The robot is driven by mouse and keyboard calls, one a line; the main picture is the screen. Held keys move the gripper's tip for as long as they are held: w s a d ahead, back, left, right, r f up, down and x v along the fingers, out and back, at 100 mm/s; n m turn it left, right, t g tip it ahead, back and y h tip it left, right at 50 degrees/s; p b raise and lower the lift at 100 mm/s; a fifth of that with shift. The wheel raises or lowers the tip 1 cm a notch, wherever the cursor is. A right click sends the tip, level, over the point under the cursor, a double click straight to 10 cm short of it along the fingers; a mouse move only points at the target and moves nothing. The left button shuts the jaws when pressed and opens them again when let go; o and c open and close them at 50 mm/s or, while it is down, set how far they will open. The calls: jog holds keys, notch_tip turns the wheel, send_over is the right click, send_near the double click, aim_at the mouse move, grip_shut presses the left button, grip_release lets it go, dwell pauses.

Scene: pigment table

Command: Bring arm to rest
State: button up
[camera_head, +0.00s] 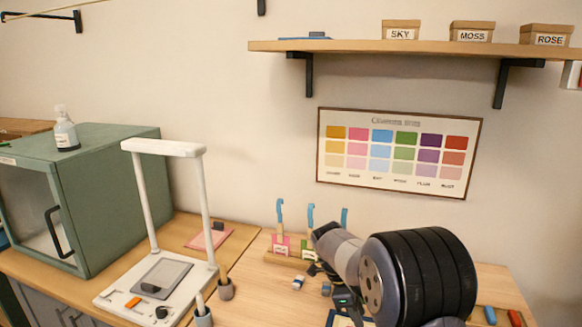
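My arm rises into the lower right of the head view, with a large black ribbed joint close to the camera and a grey link behind it. What looks like my gripper (346,300) hangs low beside this link, over the wooden table (255,275). It is small, dark and partly cut off by my arm, so its fingers cannot be made out. I cannot tell whether it holds anything.
Behind my arm stands a rack (288,260) with blue-topped tools. To the left are a white lamp stand (205,225) and a green cabinet (110,200). A shelf (350,46) with labelled boxes hangs above a colour chart (400,189).

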jog(key=shift+s+f+b, duration=0.1)
jog(key=shift+f+b, duration=1.15)
jog(key=shift+f, duration=0.65)
jog(key=shift+r, duration=0.15)
